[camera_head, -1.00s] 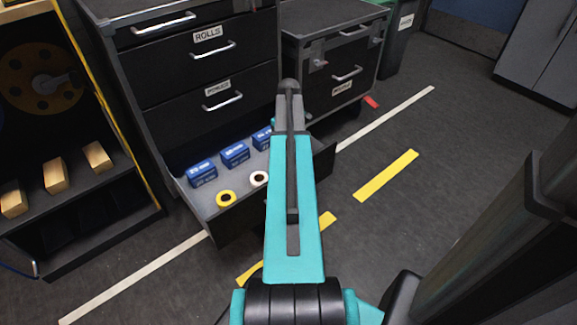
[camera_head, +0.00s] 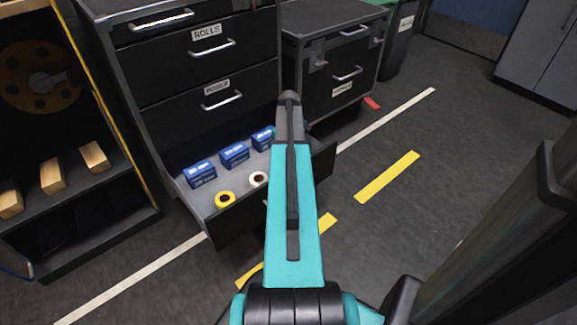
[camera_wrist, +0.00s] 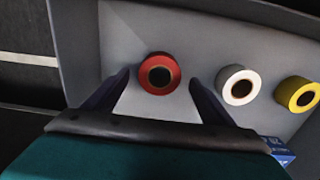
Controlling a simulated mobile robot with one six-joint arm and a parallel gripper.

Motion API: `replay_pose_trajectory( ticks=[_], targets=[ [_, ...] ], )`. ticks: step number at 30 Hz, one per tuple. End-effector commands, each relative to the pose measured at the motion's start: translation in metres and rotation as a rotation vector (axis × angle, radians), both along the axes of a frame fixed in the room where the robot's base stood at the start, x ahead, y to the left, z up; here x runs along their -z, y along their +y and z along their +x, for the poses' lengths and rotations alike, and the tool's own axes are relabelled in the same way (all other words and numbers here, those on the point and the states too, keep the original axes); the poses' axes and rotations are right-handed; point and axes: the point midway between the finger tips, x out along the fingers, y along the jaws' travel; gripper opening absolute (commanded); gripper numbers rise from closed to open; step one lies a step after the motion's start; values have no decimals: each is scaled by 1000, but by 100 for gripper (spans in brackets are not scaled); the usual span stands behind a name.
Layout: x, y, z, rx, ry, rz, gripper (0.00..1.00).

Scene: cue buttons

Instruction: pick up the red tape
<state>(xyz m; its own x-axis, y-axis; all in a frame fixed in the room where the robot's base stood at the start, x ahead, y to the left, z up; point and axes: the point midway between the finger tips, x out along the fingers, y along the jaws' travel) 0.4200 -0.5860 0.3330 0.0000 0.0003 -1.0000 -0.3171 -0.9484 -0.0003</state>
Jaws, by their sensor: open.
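The red tape (camera_wrist: 159,73) is a roll lying in the open drawer, seen in the wrist view ahead of and between my fingertips. My gripper (camera_wrist: 160,82) is open, with one dark finger on each side and nothing held. I cannot tell how high the fingers are above the roll. In the head view my teal arm hides the red tape and the gripper's fingers. A white tape roll (camera_wrist: 238,85) and a yellow tape roll (camera_wrist: 297,94) lie in a row to the right of the red one; in the head view the yellow one (camera_head: 225,199) is left of the white one (camera_head: 258,179).
The open drawer (camera_head: 215,222) also holds several blue boxes (camera_head: 234,155) behind the rolls. Its walls stand around the rolls. Closed drawers (camera_head: 205,50) rise above it.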

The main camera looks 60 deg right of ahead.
Motion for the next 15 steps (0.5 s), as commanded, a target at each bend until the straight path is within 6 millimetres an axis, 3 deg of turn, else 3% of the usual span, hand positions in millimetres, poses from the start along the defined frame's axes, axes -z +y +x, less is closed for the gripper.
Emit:
replay_pose_trajectory(
  ticks=[9, 15],
  targets=[
    [34, 0, 0, 0, 0, 0, 77],
    [38, 0, 0, 0, 0, 0, 77]
  ],
)
